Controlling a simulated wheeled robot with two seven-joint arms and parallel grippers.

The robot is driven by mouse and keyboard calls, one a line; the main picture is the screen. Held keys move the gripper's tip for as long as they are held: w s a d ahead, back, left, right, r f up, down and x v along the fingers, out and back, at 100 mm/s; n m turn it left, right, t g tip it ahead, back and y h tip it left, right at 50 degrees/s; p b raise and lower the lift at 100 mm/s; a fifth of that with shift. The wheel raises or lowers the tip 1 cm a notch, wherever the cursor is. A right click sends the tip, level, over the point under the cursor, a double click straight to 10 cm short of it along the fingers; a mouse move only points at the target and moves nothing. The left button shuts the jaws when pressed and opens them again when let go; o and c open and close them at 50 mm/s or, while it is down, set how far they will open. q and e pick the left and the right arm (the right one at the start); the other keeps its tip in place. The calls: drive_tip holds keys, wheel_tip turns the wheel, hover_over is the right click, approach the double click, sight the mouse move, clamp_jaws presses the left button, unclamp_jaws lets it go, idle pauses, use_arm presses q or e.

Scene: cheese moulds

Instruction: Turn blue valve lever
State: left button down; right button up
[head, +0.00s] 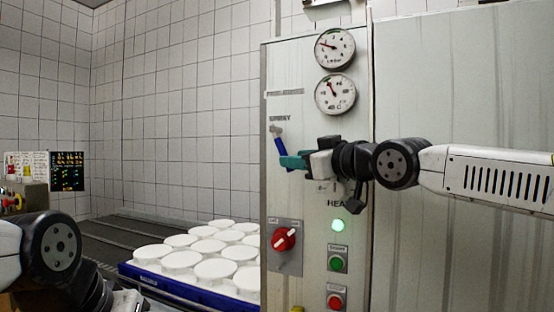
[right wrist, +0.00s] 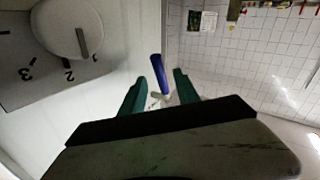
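The blue valve lever (head: 280,147) sticks out below a grey fitting on the front of the pale cabinet, slanting down to the right. My right gripper (head: 289,162) reaches it from the right, with its teal fingertips at the lever's lower end. In the right wrist view the blue lever (right wrist: 159,75) shows between the two spread teal fingers (right wrist: 160,88), with gaps on both sides. The right gripper is open. My left arm is low at the left, and part of its gripper body (head: 126,300) shows at the bottom edge; its fingers are hidden.
Two round gauges (head: 335,48) (head: 335,94) sit above the lever. A blue tray (head: 190,290) of several white moulds stands at the left. A numbered dial (right wrist: 68,28) shows in the wrist view.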

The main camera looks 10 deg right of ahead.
sight(285, 150)
drive_tip(key=shift+x, duration=1.75)
drive_tip(key=shift+c, duration=0.2)
clamp_jaws()
